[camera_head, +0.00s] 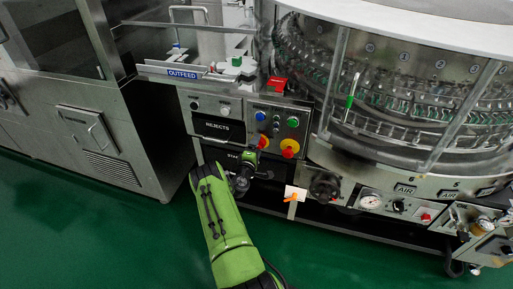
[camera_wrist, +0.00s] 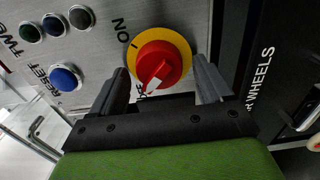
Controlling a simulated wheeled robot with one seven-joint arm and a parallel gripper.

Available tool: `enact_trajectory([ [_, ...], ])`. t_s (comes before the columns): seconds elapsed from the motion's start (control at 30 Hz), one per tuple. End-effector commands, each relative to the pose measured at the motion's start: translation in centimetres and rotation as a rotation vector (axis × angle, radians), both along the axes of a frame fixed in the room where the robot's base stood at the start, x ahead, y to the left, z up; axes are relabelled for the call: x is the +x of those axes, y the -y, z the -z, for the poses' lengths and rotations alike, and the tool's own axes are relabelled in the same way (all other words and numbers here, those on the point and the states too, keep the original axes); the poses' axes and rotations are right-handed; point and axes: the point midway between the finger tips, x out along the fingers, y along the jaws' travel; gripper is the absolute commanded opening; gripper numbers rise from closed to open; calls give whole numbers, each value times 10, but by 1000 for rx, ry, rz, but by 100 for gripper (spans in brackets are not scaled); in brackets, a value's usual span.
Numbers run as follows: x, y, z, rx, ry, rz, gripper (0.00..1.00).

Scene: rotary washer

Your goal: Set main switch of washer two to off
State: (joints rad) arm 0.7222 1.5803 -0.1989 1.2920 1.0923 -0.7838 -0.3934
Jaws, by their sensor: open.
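A red rotary switch (camera_wrist: 166,55) on a round yellow plate (camera_wrist: 184,48) sits on a metal panel in the wrist view. A white mark on its handle points down-left, away from the "ON" label (camera_wrist: 124,30), toward a label partly hidden by my gripper. My gripper (camera_wrist: 162,70) is open, one finger on either side of the switch; I cannot tell whether they touch it. In the head view my gripper (camera_head: 249,158) is at the lower left of the control panel (camera_head: 277,129), near a red-and-yellow switch (camera_head: 264,141). A second red-and-yellow switch (camera_head: 289,148) is to its right.
A blue button (camera_wrist: 66,77) and several darker buttons are at the left of the wrist view. The REJECTS box (camera_head: 218,128) is left of the panel. A black hand knob (camera_head: 325,186) and a gauge (camera_head: 371,201) are at right. Green floor (camera_head: 120,245) is open in front.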

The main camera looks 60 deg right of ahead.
Motion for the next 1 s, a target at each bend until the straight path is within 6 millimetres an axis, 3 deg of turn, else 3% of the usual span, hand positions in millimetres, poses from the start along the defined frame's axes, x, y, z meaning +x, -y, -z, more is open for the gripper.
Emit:
enact_trajectory([
  [0.17,-1,-10,0,4,-2,-1,79],
  [0.5,-12,-97,-2,6,-17,-12,79],
  [0.7,-20,-140,-3,1,-9,-6,79],
  [0.83,-23,-154,-1,-1,-4,-2,79],
  [1.0,-25,-156,0,-1,-1,0,79],
])
